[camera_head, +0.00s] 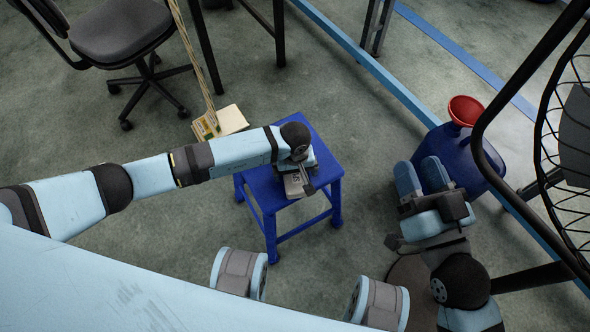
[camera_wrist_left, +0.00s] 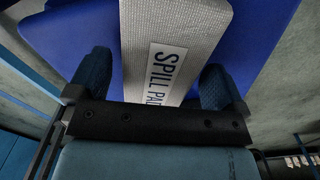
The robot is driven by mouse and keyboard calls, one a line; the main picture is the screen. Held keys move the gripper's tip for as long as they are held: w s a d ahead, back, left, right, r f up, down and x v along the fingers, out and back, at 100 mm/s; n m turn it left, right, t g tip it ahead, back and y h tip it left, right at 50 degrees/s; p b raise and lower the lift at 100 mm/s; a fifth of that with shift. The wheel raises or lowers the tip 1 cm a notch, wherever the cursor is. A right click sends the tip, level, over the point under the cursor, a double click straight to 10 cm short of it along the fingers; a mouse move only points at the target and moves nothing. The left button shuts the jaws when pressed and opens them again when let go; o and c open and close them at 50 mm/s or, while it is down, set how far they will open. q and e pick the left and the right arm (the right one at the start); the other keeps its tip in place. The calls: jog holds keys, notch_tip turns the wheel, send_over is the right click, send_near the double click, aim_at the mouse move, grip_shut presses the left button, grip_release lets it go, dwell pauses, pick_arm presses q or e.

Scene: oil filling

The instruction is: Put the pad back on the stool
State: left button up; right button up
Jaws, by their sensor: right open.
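The blue stool (camera_head: 325,168) stands on the floor in the middle of the head view. The spill pad (camera_head: 293,187), light grey with a "SPILL PAD" label, is at its seat, partly hidden by my left gripper (camera_head: 300,178). In the left wrist view the pad (camera_wrist_left: 176,30) lies between the two fingers of my left gripper (camera_wrist_left: 155,85), over the blue seat (camera_wrist_left: 265,30). Whether the fingers press on the pad, and whether it rests fully on the seat, I cannot tell. My right gripper (camera_head: 422,175) is open and empty, beside the blue drum.
The blue drum (camera_head: 462,165) with a red funnel (camera_head: 465,110) stands right of the stool. A pale block-like item (camera_head: 232,119) with a broom-like handle lies behind the stool. An office chair (camera_head: 120,35) is at the back left.

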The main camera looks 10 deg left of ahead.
pick_arm(q)
jog(key=shift+r, duration=0.1)
pick_arm(e)
jog(key=shift+r, duration=0.1)
pick_arm(q)
jog(key=shift+r, duration=0.3)
notch_tip(320, 180, up, 12)
jog(key=p, duration=0.3)
jog(key=shift+f+p, duration=0.25)
jog(key=shift+p, duration=0.05)
pick_arm(e)
notch_tip(320, 180, down, 7)
jog(key=d+g+h, duration=0.2)
jog(key=g, duration=0.1)
jog(key=shift+d+r+h, duration=0.15)
jog(key=shift+d+h, duration=0.05)
jog(key=shift+h, duration=0.1)
jog(key=shift+s, duration=0.1)
